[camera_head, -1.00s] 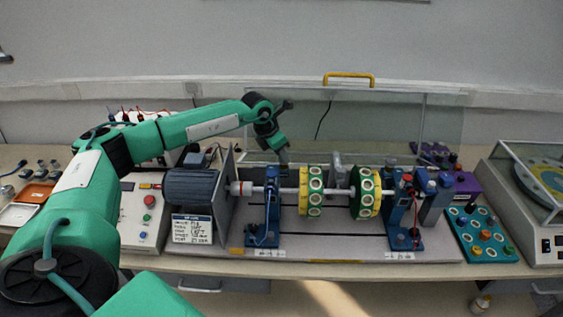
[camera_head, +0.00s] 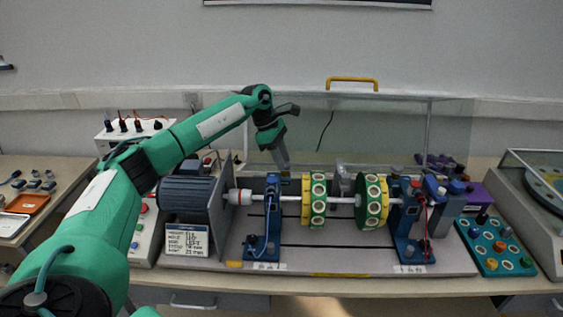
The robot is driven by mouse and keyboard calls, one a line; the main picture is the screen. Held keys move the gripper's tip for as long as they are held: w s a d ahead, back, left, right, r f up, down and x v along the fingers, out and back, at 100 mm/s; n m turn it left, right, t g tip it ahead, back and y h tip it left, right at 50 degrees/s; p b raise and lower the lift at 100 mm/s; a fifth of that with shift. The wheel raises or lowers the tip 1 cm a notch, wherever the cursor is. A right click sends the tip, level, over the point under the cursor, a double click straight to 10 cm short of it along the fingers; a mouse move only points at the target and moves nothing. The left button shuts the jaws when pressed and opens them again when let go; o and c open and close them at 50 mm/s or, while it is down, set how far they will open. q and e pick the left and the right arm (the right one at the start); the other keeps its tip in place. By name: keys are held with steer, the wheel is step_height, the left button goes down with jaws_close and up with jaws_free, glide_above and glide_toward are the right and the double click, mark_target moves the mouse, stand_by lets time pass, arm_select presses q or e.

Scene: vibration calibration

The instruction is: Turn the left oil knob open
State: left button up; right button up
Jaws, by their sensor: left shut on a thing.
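My left arm reaches over the motor, and my left gripper (camera_head: 285,174) points down at the top of the left blue bearing stand (camera_head: 272,205). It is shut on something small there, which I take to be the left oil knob. The knob is too small and too covered to make out, so its turn angle cannot be told. The right blue bearing stand (camera_head: 408,228) stands farther right on the same base. My right gripper is not in view.
A shaft with two green-and-yellow discs (camera_head: 314,199) runs between the stands, beside the grey motor (camera_head: 187,200). A clear cover with a yellow handle (camera_head: 352,80) rises behind. A teal tray of knobs (camera_head: 494,246) lies right.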

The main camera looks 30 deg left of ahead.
arm_select(q)
steer(key=shift+w+m, duration=0.1)
steer(key=shift+m, duration=0.4)
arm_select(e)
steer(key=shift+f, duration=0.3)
arm_select(q)
steer(key=shift+g, duration=0.3)
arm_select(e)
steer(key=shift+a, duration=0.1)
arm_select(q)
steer(key=o, duration=1)
steer(key=shift+r+b, duration=0.1)
steer(key=shift+b, duration=0.2)
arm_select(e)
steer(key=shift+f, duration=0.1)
arm_select(q)
steer(key=b+v, duration=0.2)
steer(key=v, duration=1.1)
steer(key=shift+a+r, duration=0.2)
steer(key=shift+r, duration=0.1)
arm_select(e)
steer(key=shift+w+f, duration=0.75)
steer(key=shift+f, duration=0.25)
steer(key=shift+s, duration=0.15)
